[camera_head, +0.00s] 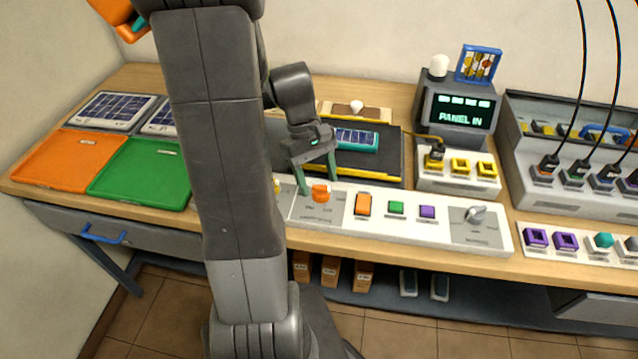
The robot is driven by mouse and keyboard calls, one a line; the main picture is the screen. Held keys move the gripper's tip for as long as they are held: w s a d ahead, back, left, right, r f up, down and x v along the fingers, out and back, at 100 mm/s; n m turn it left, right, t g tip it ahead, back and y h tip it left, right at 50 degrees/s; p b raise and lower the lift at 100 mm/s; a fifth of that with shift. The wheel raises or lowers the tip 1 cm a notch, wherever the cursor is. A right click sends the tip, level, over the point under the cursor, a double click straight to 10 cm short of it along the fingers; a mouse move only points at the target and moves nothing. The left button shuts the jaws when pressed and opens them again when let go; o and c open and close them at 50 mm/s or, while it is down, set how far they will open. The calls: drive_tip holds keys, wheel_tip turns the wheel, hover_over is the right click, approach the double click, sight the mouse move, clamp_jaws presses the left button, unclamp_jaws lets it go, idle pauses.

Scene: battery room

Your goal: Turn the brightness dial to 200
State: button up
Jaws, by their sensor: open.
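A white control panel (340,217) lies along the table's front edge. It bears an orange dial (320,193) on a grey plate at its left part and a grey dial (475,214) at its right end. The labels and scale marks are too small to read, so I cannot tell which dial is for brightness. My gripper (318,184) is open and points down at the orange dial, with one finger to each side of it. I cannot tell whether the fingers touch it. My arm hides the panel's left end.
Between the dials sit an orange switch (363,203), a green button (396,207) and a purple button (427,211). Behind are a black tray (385,165) and a display (462,112) reading "PANEL IN". Orange (55,170) and green (140,172) trays lie at left.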

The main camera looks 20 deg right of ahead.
drive_tip(key=shift+x, duration=0.95)
drive_tip(key=shift+c, duration=0.2)
drive_tip(key=c, duration=1)
drive_tip(key=shift+o, duration=0.2)
drive_tip(key=m, duration=0.2)
drive_tip(key=m+y+p, duration=0.1)
drive_tip(key=m, duration=0.1)
drive_tip(key=m+y+p, duration=0.1)
drive_tip(key=shift+d+r+m, duration=0.1)
drive_tip(key=shift+d+m, duration=0.15)
drive_tip(key=shift+m, duration=0.15)
drive_tip(key=m+y, duration=0.1)
drive_tip(key=m, duration=0.2)
drive_tip(key=m+t+y+p, duration=0.1)
drive_tip(key=m, duration=0.1)
drive_tip(key=shift+s+d+m, duration=0.1)
drive_tip(key=shift+d+m, duration=0.1)
drive_tip(key=shift+m, duration=0.2)
